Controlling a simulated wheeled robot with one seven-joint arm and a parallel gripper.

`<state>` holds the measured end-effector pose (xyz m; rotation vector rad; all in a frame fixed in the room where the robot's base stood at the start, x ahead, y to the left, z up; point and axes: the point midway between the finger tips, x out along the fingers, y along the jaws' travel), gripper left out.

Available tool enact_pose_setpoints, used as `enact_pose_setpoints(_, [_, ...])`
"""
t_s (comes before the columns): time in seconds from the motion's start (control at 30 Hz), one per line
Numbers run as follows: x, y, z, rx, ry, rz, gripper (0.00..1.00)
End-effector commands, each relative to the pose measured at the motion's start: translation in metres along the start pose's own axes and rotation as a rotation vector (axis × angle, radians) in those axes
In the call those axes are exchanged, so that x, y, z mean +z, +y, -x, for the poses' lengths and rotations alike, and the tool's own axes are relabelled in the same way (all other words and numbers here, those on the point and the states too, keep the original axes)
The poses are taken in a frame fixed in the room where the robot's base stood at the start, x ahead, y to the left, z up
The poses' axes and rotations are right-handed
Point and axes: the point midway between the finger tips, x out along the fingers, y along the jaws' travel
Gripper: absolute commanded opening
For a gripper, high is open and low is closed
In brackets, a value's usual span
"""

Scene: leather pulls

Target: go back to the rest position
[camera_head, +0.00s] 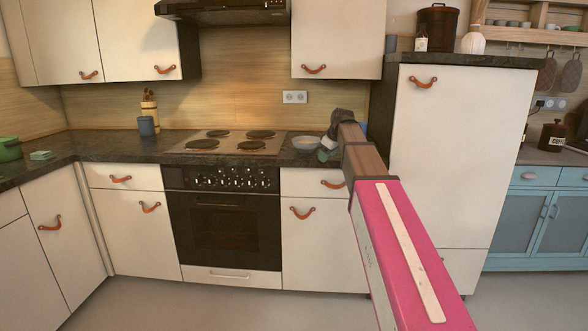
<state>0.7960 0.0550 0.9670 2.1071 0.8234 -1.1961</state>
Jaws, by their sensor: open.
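My pink and brown arm reaches from the bottom right toward the back counter. My gripper (331,143) is at its far end, small and dark, over the counter right of the stove. It is open. A pale blue-grey bowl (305,143) stands just left of it. A small green and white thing (324,154) shows right by my gripper; I cannot tell whether they touch. My arm hides part of the counter and the lower cabinets behind it.
The dark counter (100,147) runs along the back and left, with a stove (232,142) and a blue cup (146,126). A tall white cabinet (455,150) stands right of my arm. The floor (190,306) in front is clear.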

Motion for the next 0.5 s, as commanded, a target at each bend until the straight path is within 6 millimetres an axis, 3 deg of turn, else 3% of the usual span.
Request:
enact_pose_setpoints(0.27, [0.059, -0.035, -0.053, -0.02, -0.068, -0.135, 0.54])
enact_pose_setpoints(0.5, [0.14, -0.086, -0.113, -0.032, -0.169, -0.326, 0.54])
